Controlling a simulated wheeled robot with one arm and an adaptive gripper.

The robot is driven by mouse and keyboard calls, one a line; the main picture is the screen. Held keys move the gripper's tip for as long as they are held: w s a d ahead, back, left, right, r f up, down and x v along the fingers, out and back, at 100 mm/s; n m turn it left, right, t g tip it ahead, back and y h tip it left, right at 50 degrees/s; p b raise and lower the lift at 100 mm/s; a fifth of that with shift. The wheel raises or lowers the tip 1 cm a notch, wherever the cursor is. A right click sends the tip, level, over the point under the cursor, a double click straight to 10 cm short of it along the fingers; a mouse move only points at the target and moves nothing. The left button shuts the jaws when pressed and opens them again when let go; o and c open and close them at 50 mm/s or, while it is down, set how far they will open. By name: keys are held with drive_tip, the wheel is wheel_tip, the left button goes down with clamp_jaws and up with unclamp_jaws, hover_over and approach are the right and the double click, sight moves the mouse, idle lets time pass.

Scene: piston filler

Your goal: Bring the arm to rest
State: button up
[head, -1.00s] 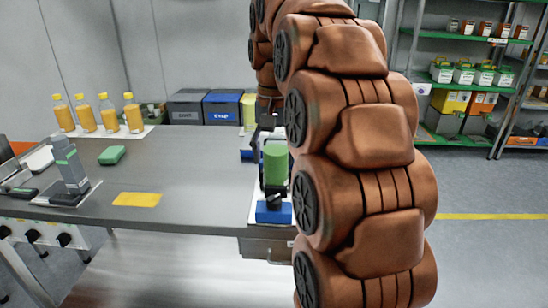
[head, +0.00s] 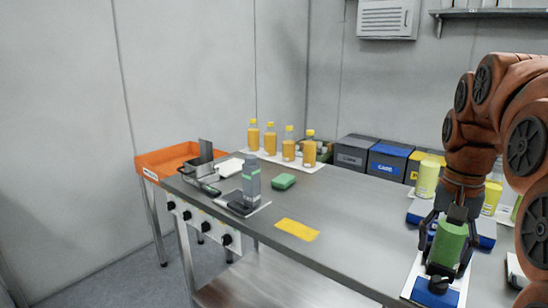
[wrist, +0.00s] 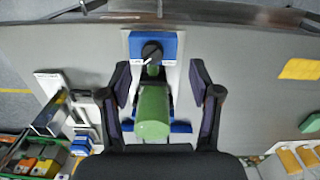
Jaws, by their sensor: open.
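My arm shows at the right edge of the head view, reaching down to the bench. My gripper (head: 449,250) is open, with its fingers on either side of a green cylinder (head: 449,240). In the wrist view, my gripper (wrist: 160,75) shows a finger left and right of the green cylinder (wrist: 153,112), with gaps to both. The cylinder lies in line with a blue block (wrist: 168,44) with a black knob (wrist: 152,53). Whether the fingers are level with the cylinder or above it I cannot tell.
The grey bench (head: 350,220) holds a yellow card (head: 297,229), a green sponge (head: 284,181), a grey upright device (head: 251,180) and several orange bottles (head: 289,145). Dark bins (head: 356,151) stand at the back. An orange tray (head: 165,160) is beyond the left end.

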drive_tip(key=s+a+f+n+g, duration=0.1)
drive_tip(key=s+a+f+n, duration=0.3)
drive_tip(key=s+a+f, duration=0.55)
drive_tip(key=s+a+f+n+g, duration=0.25)
drive_tip(key=s+a+f, duration=0.35)
drive_tip(key=s+f, duration=0.6)
wheel_tip(320, 180, up, 18)
drive_tip(key=t+p, duration=0.2)
drive_tip(key=p, duration=1.2)
drive_tip(key=shift+s+d+r+n+p, duration=0.2)
drive_tip(key=shift+d+n+p, duration=0.1)
drive_tip(key=shift+n+p, duration=0.1)
